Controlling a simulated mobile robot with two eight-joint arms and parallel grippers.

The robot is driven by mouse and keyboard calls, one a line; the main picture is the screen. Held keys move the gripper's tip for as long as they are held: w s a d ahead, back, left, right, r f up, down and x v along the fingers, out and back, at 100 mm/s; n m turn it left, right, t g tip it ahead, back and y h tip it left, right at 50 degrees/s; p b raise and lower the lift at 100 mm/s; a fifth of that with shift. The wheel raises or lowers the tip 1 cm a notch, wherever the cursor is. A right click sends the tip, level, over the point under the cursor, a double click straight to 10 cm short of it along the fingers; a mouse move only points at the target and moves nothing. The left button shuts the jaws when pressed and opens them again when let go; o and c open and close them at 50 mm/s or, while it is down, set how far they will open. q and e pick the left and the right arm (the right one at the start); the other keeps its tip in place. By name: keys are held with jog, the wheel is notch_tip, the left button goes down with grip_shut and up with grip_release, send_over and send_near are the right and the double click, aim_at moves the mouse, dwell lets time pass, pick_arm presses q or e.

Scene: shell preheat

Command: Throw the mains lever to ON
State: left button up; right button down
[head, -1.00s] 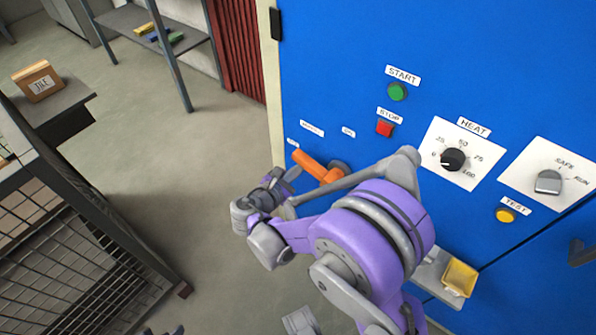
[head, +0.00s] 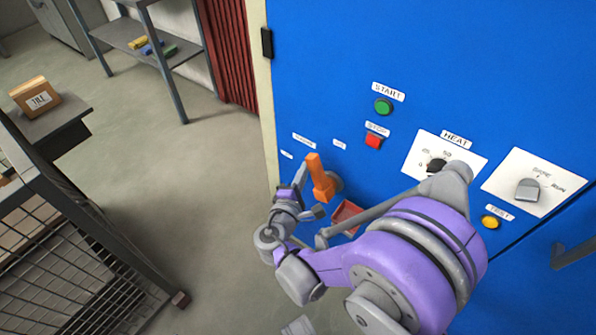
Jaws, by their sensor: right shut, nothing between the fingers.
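The mains lever (head: 318,180) is orange and sits low on the left part of the blue cabinet front. Its handle points up and slightly left, between a small label on its left (head: 286,154) and one on its right (head: 339,144); their print is too small to read surely. My right gripper (head: 301,176) is shut and empty, at the left side of the lever handle. It looks close to or touching the handle; contact cannot be told for sure. My left gripper is not in view.
Right of the lever are the green START button (head: 383,106), red STOP button (head: 374,141), HEAT dial (head: 436,165), selector knob (head: 527,189) and yellow TEST button (head: 491,222). A mesh-sided bench (head: 90,225) stands left; floor between is clear.

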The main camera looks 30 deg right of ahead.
jog(key=s+m, duration=0.1)
jog(key=s+d+r+m+t, duration=0.1)
jog(key=shift+s+m, duration=0.1)
jog(key=shift+m, duration=0.2)
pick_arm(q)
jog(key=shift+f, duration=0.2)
pick_arm(e)
jog(key=shift+s+d+r, duration=0.2)
jog(key=shift+s, duration=0.3)
jog(key=shift+h, duration=0.3)
jog(key=shift+w, duration=0.25)
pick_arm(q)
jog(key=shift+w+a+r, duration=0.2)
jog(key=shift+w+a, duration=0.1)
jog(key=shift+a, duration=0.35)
pick_arm(e)
send_near(315, 170)
jog(key=shift+w+a+f, duration=0.2)
jog(key=shift+w+a, duration=0.95)
jog(key=shift+w, duration=0.1)
